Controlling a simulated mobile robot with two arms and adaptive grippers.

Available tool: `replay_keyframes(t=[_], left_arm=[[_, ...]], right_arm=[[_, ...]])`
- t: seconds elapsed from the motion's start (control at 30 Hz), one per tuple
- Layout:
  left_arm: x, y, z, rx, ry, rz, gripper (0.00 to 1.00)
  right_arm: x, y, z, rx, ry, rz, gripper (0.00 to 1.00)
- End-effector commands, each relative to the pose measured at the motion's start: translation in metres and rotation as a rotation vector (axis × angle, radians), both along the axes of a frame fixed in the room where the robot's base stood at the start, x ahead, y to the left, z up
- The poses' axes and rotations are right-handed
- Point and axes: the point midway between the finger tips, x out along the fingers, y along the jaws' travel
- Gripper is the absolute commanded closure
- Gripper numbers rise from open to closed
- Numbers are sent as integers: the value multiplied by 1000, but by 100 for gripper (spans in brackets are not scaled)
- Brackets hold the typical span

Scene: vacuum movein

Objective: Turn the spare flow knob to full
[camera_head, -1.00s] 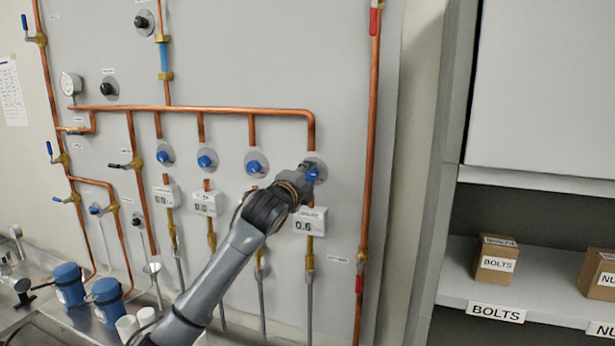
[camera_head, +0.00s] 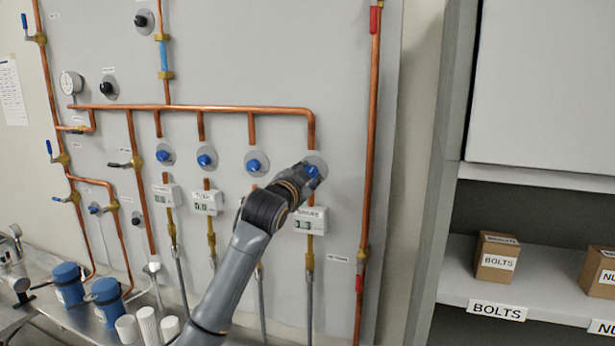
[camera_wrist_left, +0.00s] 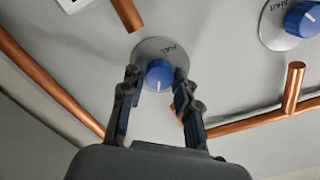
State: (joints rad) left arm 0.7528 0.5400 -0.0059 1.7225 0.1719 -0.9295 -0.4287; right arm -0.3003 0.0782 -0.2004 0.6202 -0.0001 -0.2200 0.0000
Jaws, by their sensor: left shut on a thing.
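The rightmost blue knob (camera_head: 312,171) in the row of blue knobs sits on a grey round plate on the wall panel. My right gripper is not in view.
More blue knobs (camera_head: 254,163) line up to the left, with displays (camera_head: 207,202) and copper pipes (camera_head: 220,109) around them. A vertical copper pipe (camera_head: 371,130) runs close on the right. A shelf (camera_head: 455,285) with boxes stands farther right. Blue containers (camera_head: 107,302) and white cups stand below left.

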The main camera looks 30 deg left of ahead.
Motion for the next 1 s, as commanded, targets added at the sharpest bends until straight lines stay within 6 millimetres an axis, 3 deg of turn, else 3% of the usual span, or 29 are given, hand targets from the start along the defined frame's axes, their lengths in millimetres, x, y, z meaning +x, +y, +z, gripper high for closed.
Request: replay_keyframes(t=[1.0], left_arm=[[1,-3,-2,-943,-221,-1,100]], right_arm=[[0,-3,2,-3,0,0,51]])
